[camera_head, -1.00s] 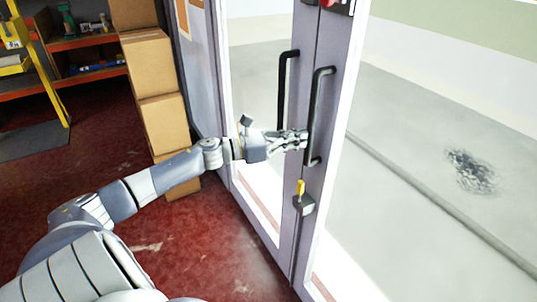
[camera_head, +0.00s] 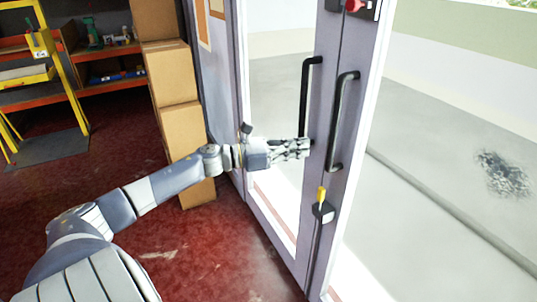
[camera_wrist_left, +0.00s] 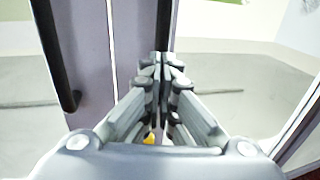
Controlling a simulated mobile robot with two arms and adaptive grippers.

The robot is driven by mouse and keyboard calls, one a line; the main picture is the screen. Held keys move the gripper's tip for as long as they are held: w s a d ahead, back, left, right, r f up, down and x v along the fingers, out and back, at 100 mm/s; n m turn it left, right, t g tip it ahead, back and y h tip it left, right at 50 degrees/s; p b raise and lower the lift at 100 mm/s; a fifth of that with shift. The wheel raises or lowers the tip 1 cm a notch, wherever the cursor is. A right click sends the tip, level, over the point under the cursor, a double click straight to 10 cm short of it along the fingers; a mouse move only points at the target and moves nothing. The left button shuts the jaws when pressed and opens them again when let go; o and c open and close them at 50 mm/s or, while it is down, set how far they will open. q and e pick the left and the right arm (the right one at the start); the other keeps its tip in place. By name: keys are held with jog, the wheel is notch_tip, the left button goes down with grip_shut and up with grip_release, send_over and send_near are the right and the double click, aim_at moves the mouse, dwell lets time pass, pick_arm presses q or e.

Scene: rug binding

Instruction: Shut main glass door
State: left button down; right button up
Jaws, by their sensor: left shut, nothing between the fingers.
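The main glass door has two leaves with purple-grey frames. The left leaf (camera_head: 318,165) and the right leaf (camera_head: 350,100) stand side by side, their stiles almost meeting at a thin seam. A black left handle (camera_head: 305,95) and a black right handle (camera_head: 336,135) are on the stiles. My left gripper (camera_head: 308,147) is shut and empty, its fingertips in front of the left leaf's stile near the lower end of the left handle. I cannot tell if it touches. In the left wrist view the shut fingers (camera_wrist_left: 162,65) point at the door, with a black handle (camera_wrist_left: 60,60) at left.
A yellow-topped latch (camera_head: 322,205) sits low on the right stile. A red device (camera_head: 355,5) is at the top. Stacked cardboard boxes (camera_head: 183,130) stand left of the door. A shelf (camera_head: 100,65) and yellow ladder (camera_head: 60,80) are farther left. Red floor (camera_head: 215,240) is open.

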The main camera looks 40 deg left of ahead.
pick_arm(q)
jog(key=v, duration=0.8)
jog(key=shift+s+b, duration=0.2)
jog(key=shift+b, duration=0.1)
pick_arm(e)
jog(key=shift+w+d+f, duration=0.3)
jog(key=shift+w, duration=0.15)
pick_arm(q)
jog(key=shift+d, duration=0.15)
